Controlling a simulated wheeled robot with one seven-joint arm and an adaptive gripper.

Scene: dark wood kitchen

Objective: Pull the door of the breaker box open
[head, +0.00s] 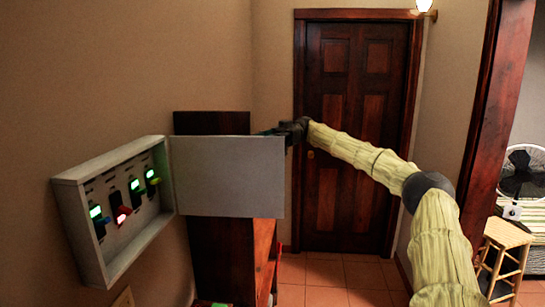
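The breaker box (69,215) is a pale grey box on the left wall, and its inside shows several switches with green lights and one red light. Its flat grey door (228,180) stands swung wide open, out from the box's right side. My gripper (268,132) is at the door's top edge, near its outer right corner. The door hides most of the gripper, so its fingers and any contact with the door cannot be made out. My arm reaches in from the lower right.
A dark wood cabinet (211,123) stands behind the open door. A closed dark wood room door (356,215) is at the back. A wooden stool (507,235) and a fan (523,170) are at the right. The tiled floor (330,275) in the middle is clear.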

